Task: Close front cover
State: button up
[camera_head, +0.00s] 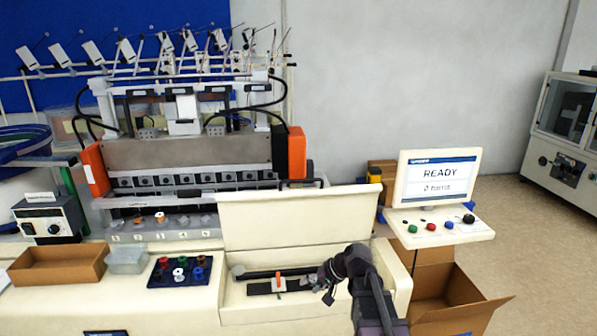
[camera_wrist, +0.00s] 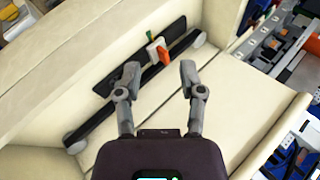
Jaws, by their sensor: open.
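The front cover (camera_head: 298,217) is a cream panel in the head view. It stands raised at the back of an open recess in the front of the machine. My gripper (camera_head: 328,284) is over the right part of the recess, in front of the cover and apart from it. The wrist view also shows my gripper (camera_wrist: 160,74), with its two grey fingers spread and nothing between them. Beyond the fingertips, a dark bar with grey ends (camera_wrist: 180,55) and a small orange and white part (camera_wrist: 160,50) lie in the recess.
A screen reading READY (camera_head: 437,175) stands right of the cover, above a panel of coloured buttons (camera_head: 440,226). An open cardboard box (camera_head: 445,300) is below it. A dark tray of spools (camera_head: 180,271), a clear container (camera_head: 127,260) and a brown tray (camera_head: 58,265) sit left.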

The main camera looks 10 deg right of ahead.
jog(key=w+d+r+m+t+y+p, duration=0.3)
jog(key=w+r+t+p, duration=0.15)
jog(key=w+r, duration=0.6)
jog(key=m+t+y+p, duration=0.2)
jog(key=m+t+p, duration=0.2)
send_near(301, 181)
jog(key=v, duration=0.3)
jog(key=shift+f, duration=0.1)
jog(key=shift+a, duration=0.15)
jog(key=x, duration=1.3)
jog(key=shift+w+a+b, duration=0.2)
jog(key=shift+w+b, duration=0.1)
jog(key=shift+b, duration=0.05)
grip_shut()
